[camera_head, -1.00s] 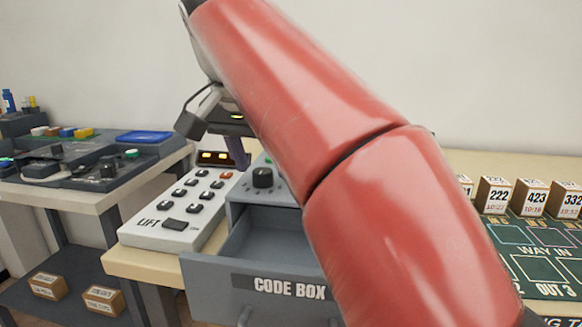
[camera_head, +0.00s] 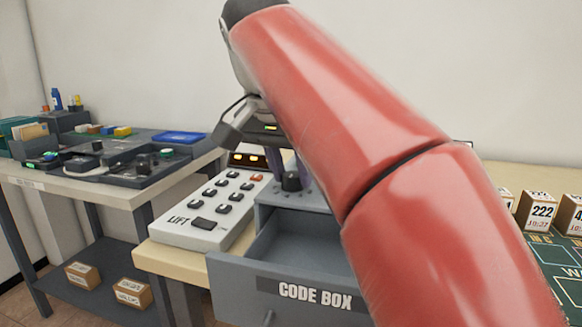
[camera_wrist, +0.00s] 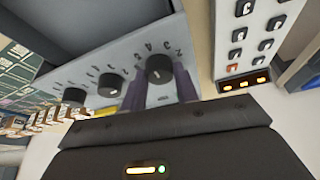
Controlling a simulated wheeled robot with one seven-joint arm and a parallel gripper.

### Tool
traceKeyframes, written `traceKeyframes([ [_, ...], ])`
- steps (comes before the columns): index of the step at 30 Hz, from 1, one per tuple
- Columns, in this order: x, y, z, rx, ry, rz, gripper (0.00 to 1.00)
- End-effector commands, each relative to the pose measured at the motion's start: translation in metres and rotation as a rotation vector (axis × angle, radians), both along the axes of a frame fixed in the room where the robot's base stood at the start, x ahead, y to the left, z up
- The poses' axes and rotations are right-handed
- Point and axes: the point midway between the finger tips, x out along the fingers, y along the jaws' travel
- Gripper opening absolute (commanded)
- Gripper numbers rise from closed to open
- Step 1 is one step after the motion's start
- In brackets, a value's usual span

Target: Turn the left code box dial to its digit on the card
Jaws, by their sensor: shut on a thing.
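The grey code box (camera_head: 280,203) stands on the table with its drawer (camera_head: 300,245) pulled open. Its left dial (camera_wrist: 159,69), a black round knob, sits between the two purple fingers of my gripper (camera_wrist: 160,84) in the wrist view. My gripper is shut on this dial. The dial also shows in the head view (camera_head: 291,181), below the fingers. Two more black dials, the middle one (camera_wrist: 111,84) and the far one (camera_wrist: 74,96), are free in the wrist view. Characters are marked around the dials, but the pointer setting is hard to read. I see no code card.
The white LIFT keypad (camera_head: 212,212) stands close left of the code box, with a lit display (camera_head: 247,159). Another table (camera_head: 130,195) with trays is at the left. My red arm hides much of the code box.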

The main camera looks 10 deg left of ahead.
Motion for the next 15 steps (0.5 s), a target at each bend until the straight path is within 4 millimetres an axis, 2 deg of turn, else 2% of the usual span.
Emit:
traceKeyframes([
  [8, 0.0000, -0.0014, 0.0015, 0.003, -0.001, 0.119, 0.07],
  [15, 0.0004, -0.0037, 0.0022, 0.004, -0.002, 0.320, 0.07],
])
